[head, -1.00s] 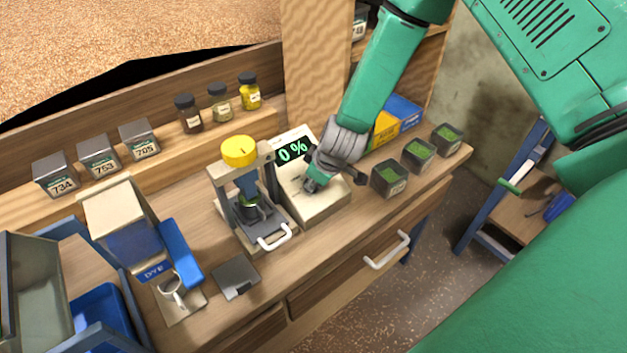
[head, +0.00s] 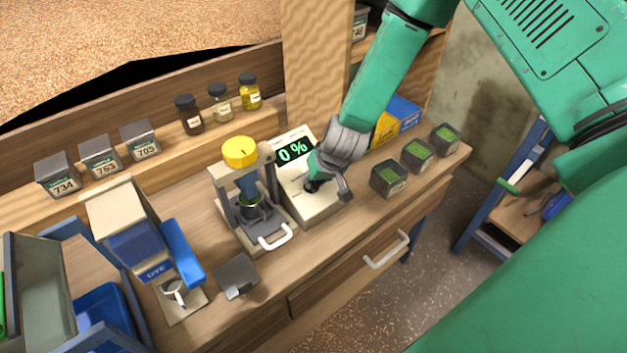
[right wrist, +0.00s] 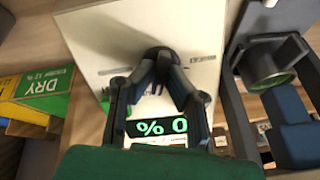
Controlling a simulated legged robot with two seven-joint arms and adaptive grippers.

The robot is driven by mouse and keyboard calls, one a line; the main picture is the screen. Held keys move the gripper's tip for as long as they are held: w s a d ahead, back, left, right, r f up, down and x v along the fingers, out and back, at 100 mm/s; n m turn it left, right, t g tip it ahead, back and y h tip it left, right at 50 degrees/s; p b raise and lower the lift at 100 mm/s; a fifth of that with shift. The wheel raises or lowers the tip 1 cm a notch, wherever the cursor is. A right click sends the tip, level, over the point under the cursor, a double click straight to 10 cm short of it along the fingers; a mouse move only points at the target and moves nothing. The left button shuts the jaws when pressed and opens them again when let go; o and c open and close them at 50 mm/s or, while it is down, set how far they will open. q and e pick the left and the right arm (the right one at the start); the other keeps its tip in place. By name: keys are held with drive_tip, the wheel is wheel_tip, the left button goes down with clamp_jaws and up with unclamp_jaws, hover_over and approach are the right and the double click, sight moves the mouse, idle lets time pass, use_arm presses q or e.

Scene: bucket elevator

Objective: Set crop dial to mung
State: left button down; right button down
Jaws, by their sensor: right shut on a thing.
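The white meter box (head: 318,212) stands on the workbench with a black display (head: 293,151) reading "0 %" in green. My right gripper (head: 313,186) is over its sloped top face. In the right wrist view, my right gripper (right wrist: 162,68) is shut on a black dial (right wrist: 160,53), with one finger on either side. The display shows upside down there (right wrist: 157,127). The dial's crop labels are too small to read or hidden by the fingers, so its setting cannot be told. My left gripper is out of view.
A press with a yellow knob (head: 240,152) stands close left of the meter. Several tins of green grain, one nearest (head: 388,178), stand to its right. Yellow and blue boxes (head: 402,113) are behind. Jars and numbered tins line the back shelf.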

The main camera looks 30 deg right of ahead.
drive_tip(key=shift+w+d+r+m, duration=0.15)
drive_tip(key=shift+w+r+m, duration=0.15)
drive_tip(key=shift+m, duration=0.2)
drive_tip(key=c, duration=1.6)
unclamp_jaws()
drive_tip(key=shift+f, duration=0.2)
drive_tip(key=shift+s, duration=0.1)
drive_tip(key=v, duration=1.1)
drive_tip(key=shift+s+r, duration=0.15)
drive_tip(key=shift+r, duration=0.2)
